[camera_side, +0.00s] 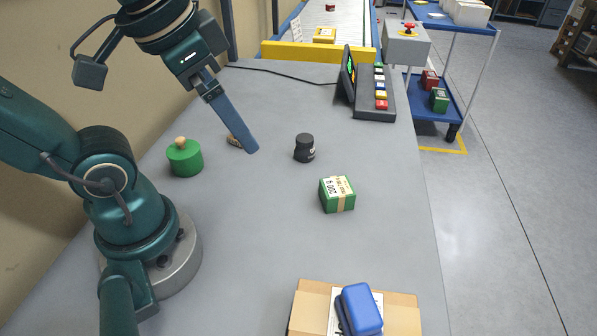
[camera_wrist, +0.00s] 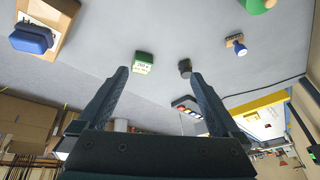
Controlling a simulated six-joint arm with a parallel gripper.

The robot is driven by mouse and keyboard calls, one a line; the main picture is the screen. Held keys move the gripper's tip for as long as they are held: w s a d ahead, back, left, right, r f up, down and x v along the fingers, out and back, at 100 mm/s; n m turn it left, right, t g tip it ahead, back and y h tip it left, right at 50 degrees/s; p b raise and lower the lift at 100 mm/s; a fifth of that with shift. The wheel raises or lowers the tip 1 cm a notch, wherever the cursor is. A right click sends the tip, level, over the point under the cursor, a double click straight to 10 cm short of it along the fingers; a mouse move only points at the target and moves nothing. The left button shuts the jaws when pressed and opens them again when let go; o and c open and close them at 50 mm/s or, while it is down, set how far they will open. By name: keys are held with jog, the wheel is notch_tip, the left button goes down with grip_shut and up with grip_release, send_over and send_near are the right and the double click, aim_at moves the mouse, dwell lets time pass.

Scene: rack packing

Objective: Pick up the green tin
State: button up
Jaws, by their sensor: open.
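The green tin (camera_side: 186,160), round with a pale wooden knob on top, stands upright on the grey table near my arm's base. Only part of the tin (camera_wrist: 257,4) shows at the top right edge of the wrist view. My gripper (camera_side: 252,149) is open and empty, to the right of the tin in the side view and apart from it. In the wrist view the two fingers of my gripper (camera_wrist: 158,75) are spread wide with nothing between them. In the side view the fingers overlap, so their gap is hidden.
A blue-knobbed stamp (camera_wrist: 238,46) is mostly hidden behind my gripper in the side view. A dark jar (camera_side: 304,149), a green box (camera_side: 337,195) and a blue case (camera_side: 362,309) on cardboard (camera_side: 311,308) are farther right. A button panel (camera_side: 374,107) stands at the back.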

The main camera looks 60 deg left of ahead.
jog(key=s+a+f+m+g+y, duration=0.1)
jog(key=a+f+m+g+y, duration=0.1)
jog(key=a+m+g+y, duration=0.3)
notch_tip(320, 180, up, 3)
jog(key=m+g+y, duration=0.6)
jog(key=m, duration=0.1)
send_over(195, 156)
jog(key=d, duration=0.1)
jog(key=f, duration=1.8)
jog(key=shift+w+f, duration=0.25)
jog(key=shift+f, duration=0.15)
jog(key=shift+x, duration=2.5)
jog(key=shift+w+a, duration=0.1)
jog(key=c, duration=1.4)
